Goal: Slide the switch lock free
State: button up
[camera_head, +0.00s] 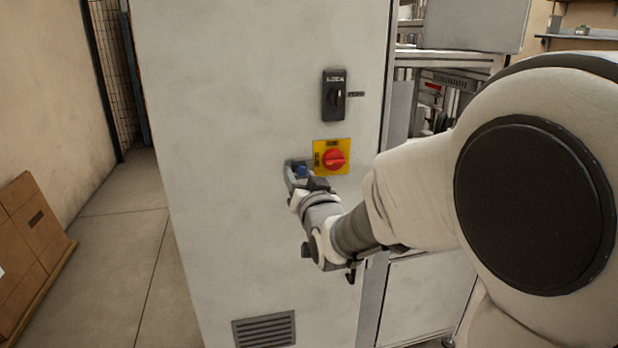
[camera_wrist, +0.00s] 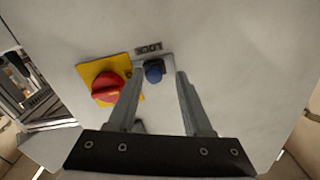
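A black switch block (camera_head: 334,95) with pale lettering at its top is mounted high on the white cabinet in the head view. Below it is a yellow plate with a red rotary knob (camera_head: 335,159), also in the wrist view (camera_wrist: 106,88). Left of the plate is a small blue part (camera_head: 301,171), also in the wrist view (camera_wrist: 154,71), under a small lettered label (camera_wrist: 148,48). My gripper (camera_wrist: 159,74) is open, its fingers on either side of the blue part in the wrist picture. I cannot tell whether they touch it. No separate lock part is clear.
The cabinet front (camera_head: 230,180) is flat and mostly bare, with a vent grille (camera_head: 264,330) low down. Cardboard boxes (camera_head: 30,245) stand at the left by the wall, with clear floor between. Metal shelving (camera_head: 445,60) is at the right.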

jog(key=shift+d, duration=0.15)
jog(key=shift+s, duration=0.2)
jog(key=b+v, duration=0.7)
jog(key=v, duration=1)
jog(key=shift+b, duration=0.4)
jog(key=shift+r, duration=0.1)
jog(key=shift+d, duration=0.1)
